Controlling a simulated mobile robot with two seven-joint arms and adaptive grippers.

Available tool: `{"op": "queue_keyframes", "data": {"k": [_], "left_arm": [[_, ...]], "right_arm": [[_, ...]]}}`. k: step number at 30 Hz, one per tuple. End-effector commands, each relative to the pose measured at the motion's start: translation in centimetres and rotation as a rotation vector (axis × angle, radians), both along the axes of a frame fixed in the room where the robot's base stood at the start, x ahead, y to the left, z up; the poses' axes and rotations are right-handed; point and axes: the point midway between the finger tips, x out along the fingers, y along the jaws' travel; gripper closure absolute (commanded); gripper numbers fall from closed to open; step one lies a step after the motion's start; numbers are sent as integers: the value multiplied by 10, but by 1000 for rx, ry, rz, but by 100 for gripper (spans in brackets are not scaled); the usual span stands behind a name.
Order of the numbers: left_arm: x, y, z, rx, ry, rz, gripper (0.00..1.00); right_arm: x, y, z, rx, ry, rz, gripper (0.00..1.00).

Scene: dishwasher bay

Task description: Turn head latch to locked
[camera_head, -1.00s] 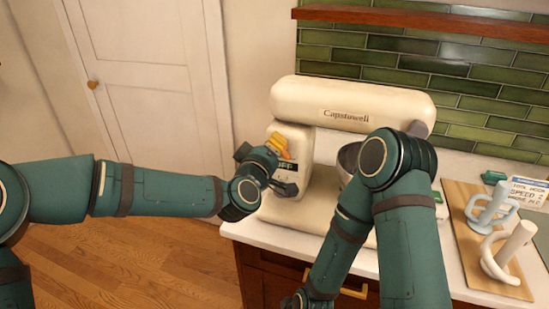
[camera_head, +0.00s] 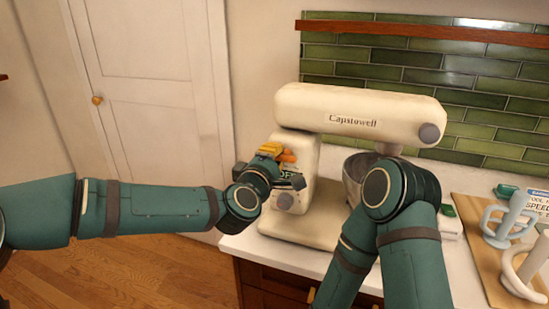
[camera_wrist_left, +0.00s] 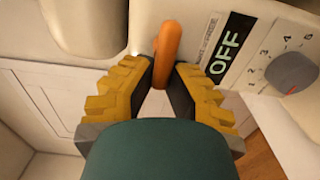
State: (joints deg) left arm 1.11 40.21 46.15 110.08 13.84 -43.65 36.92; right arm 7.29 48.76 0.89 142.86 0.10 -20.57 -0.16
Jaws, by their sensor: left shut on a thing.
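The cream stand mixer (camera_head: 352,117) stands on the counter with its head down over the bowl (camera_head: 355,172). Its orange head latch (camera_head: 287,156) is on the side of the column, and also shows in the left wrist view (camera_wrist_left: 167,48), pointing away from the column. My left gripper (camera_head: 277,152) is shut on the latch, its yellow fingers (camera_wrist_left: 166,72) on either side of it. The lettering beside the latch is partly hidden and too small to read.
A grey speed knob (camera_wrist_left: 291,72) and an "OFF" display (camera_wrist_left: 228,44) are close to the latch. A wooden board (camera_head: 487,250) with pale blue and white attachments lies on the right. A closed white door (camera_head: 150,110) is on the left.

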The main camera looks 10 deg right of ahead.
Motion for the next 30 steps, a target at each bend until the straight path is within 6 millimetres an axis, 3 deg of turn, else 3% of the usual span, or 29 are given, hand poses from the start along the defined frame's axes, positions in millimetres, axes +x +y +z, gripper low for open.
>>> {"op": "queue_keyframes", "data": {"k": [13,14,15,16,26,30], "left_arm": [[0,0,2,-9,1,1,100],[0,0,2,-9,1,1,74],[0,0,1,-9,1,1,60],[0,0,1,-7,1,1,55],[-1,1,0,-6,3,0,55],[-11,8,1,-6,2,1,55]], "right_arm": [[0,0,0,0,0,0,100],[0,0,0,0,0,0,100],[0,0,0,0,0,0,100],[0,0,0,0,0,0,100],[0,0,0,0,0,0,100],[0,0,0,0,0,0,100]]}}
